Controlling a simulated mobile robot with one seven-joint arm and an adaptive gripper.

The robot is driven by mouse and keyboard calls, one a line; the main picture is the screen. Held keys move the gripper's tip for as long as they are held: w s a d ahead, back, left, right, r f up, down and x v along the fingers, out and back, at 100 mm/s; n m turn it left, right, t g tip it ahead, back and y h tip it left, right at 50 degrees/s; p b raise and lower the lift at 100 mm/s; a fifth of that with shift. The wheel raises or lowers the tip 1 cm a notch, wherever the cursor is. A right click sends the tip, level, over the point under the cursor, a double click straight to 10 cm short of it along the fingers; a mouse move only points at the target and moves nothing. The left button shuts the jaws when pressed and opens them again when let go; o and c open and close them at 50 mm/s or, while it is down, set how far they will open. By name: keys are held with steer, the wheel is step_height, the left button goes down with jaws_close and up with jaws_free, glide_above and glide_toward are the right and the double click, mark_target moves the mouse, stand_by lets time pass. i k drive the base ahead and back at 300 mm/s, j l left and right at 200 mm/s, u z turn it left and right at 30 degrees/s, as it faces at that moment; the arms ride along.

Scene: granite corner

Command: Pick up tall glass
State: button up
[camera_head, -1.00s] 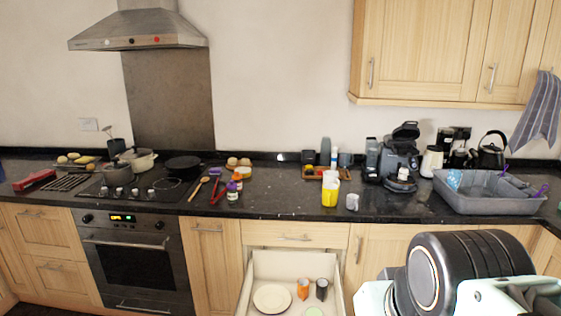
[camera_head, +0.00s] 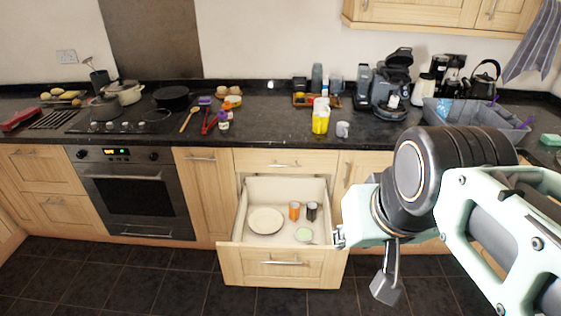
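I cannot pick out a tall glass with certainty. A tall grey cylinder (camera_head: 316,78) stands at the back of the counter by a small tray. A small pale grey cup (camera_head: 343,130) stands near the counter's front edge. In the open drawer (camera_head: 240,262) are an orange cup (camera_head: 294,211) and a dark cup (camera_head: 312,211) side by side. My gripper (camera_head: 386,284) hangs at the end of my arm, in front of the cabinets and right of the drawer, apart from these things.
The drawer also holds a white plate (camera_head: 265,221) and a pale green bowl (camera_head: 304,234). A yellow container (camera_head: 320,120), coffee machine (camera_head: 391,85) and grey basin (camera_head: 477,117) stand on the dark counter (camera_head: 270,131). The tiled floor (camera_head: 185,280) at left is clear.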

mark_target(482, 107)
steer(key=z, duration=1.25)
steer(key=i+l+u, duration=0.1)
steer(key=i, duration=0.35)
steer(key=i+l, duration=0.25)
steer(key=i, duration=0.25)
steer(key=i+l+u, duration=0.15)
steer(key=i, duration=0.3)
steer(key=i+l, duration=0.3)
steer(key=i, duration=0.15)
steer(key=i+l+u, duration=0.15)
steer(key=i, duration=0.35)
steer(key=i+l+u, duration=0.3)
steer(key=i+l, duration=0.05)
steer(key=i, duration=0.1)
